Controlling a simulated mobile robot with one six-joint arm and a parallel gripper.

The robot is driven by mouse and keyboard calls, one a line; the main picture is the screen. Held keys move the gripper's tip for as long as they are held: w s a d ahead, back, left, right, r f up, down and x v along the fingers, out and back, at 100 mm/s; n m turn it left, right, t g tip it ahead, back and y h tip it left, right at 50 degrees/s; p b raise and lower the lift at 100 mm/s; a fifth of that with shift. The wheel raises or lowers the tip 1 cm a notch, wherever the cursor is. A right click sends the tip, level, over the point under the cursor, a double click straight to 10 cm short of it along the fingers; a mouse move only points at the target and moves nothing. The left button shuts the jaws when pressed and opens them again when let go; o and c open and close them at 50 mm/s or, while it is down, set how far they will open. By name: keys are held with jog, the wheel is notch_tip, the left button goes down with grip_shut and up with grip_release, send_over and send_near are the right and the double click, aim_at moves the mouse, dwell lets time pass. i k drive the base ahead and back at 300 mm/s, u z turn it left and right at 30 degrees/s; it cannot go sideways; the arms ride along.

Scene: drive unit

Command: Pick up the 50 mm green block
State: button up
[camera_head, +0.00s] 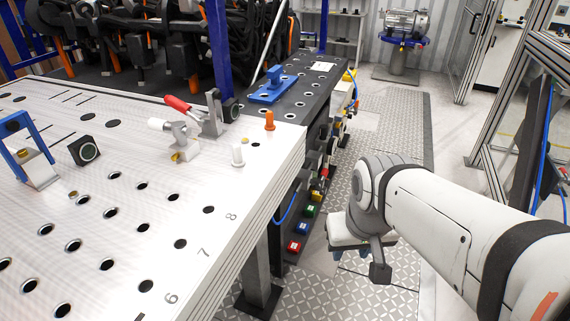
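A green block (310,211) sits in a row of coloured blocks on a low dark ledge beside the table. It lies between a blue block (302,228) and a yellow block (317,197). Its size cannot be read from here. My gripper (360,262) hangs at the end of my white arm, to the right of the row and apart from it in the picture. One dark finger shows clearly; the other is mostly hidden behind the gripper body, so its opening is unclear. I see nothing held in it.
A red block (294,246) is at the near end of the row. The perforated table (230,262) rises on the left, with toggle clamps and pegs on top. Metal framing (490,150) stands at the right. The patterned floor (385,120) between is mostly clear.

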aim_at(310, 210)
jog(key=u, duration=2)
jog(key=k, duration=1.8)
jog(key=z, duration=1.95)
jog(key=i, duration=1.65)
jog(key=z, duration=0.1)
